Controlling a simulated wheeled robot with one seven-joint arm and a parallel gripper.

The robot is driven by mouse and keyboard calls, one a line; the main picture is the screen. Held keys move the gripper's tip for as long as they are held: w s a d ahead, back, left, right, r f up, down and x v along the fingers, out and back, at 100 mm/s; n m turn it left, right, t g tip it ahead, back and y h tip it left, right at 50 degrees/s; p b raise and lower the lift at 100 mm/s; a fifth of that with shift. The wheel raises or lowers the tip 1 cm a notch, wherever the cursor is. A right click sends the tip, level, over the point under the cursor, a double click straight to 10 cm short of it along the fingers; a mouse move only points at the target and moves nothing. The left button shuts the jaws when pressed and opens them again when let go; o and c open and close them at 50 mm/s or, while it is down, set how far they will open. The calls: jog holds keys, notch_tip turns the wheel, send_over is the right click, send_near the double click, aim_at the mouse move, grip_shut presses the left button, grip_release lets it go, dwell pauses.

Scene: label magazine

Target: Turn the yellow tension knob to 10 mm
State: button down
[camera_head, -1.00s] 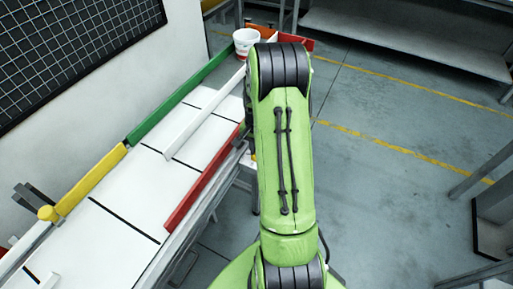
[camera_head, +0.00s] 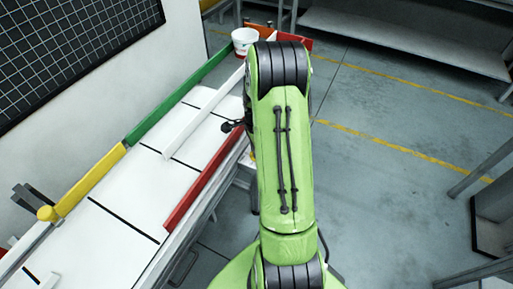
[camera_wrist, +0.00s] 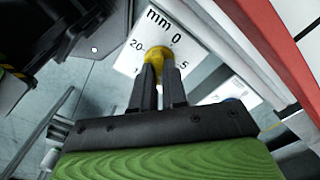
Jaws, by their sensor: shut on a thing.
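The yellow tension knob (camera_wrist: 158,53) is in the upper middle of the wrist view, in front of a white dial card (camera_wrist: 183,30). The card reads "mm", 0, 20 and 5; its lower part is hidden behind the knob and fingers. My gripper (camera_wrist: 158,72) is shut on the knob, one dark finger on each side. I cannot make out a pointer on the knob. In the head view my green arm hides the tension knob and most of the gripper.
A red rail (camera_head: 203,180) runs along the near edge of the white table (camera_head: 125,205). Green (camera_head: 180,104) and yellow (camera_head: 90,180) rails line the far side. A white cup (camera_head: 244,41) stands at the far end. Open floor lies right of my arm.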

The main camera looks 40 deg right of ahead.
jog(key=shift+m, duration=0.4)
jog(key=c, duration=1.2)
grip_release()
jog(key=shift+o, duration=0.2)
notch_tip(320, 180, up, 16)
jog(key=p, duration=0.4)
jog(key=shift+f, duration=0.1)
